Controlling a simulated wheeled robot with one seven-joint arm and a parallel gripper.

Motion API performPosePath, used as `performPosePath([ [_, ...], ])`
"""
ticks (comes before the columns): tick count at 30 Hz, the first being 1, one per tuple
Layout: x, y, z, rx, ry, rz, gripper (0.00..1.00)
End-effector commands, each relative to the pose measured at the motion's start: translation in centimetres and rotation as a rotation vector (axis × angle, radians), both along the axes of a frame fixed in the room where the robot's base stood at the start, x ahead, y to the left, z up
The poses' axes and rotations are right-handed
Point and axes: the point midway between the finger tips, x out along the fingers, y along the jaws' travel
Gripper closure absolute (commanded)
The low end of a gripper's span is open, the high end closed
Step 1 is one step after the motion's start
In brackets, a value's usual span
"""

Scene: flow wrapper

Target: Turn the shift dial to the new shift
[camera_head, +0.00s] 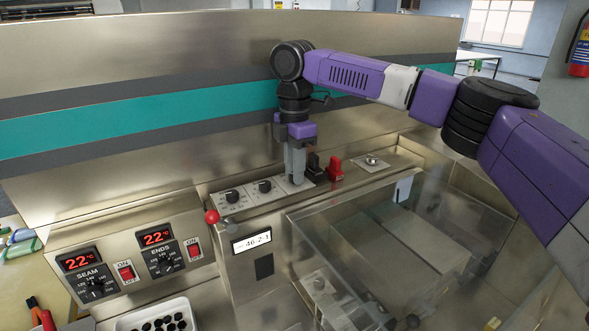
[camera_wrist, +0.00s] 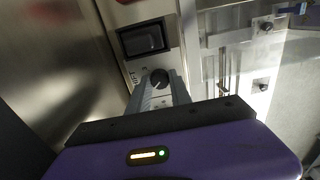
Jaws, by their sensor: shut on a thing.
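My gripper (camera_head: 296,178) points straight down onto the right end of a row of dials on the machine's steel ledge. Its fingers hide the dial there in the head view. In the wrist view, a round black knob (camera_wrist: 160,78) with a light pointer mark sits between the fingertips (camera_wrist: 161,84), and the fingers are shut on it. Two other black dials, one on the left (camera_head: 232,196) and one in the middle (camera_head: 264,187), stand beside it on white plates.
A black switch (camera_head: 314,163) and a red switch (camera_head: 335,168) stand close right of my gripper. A red ball knob (camera_head: 212,216) and a display (camera_head: 252,242) are in front. A clear guard (camera_head: 345,250) covers the front right. SEAM (camera_head: 96,287) and ENDS (camera_head: 164,260) dials are at left.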

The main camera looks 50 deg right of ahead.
Motion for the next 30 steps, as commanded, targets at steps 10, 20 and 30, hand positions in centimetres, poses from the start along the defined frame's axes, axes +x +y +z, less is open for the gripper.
performPosePath([
  [10,-0.02,0.06,0.21,0.005,0.002,-0.109,1.00],
  [20,-0.05,0.07,0.22,0.004,0.004,-0.366,1.00],
  [30,-0.06,-0.01,0.17,0.001,0.003,-0.594,1.00],
])
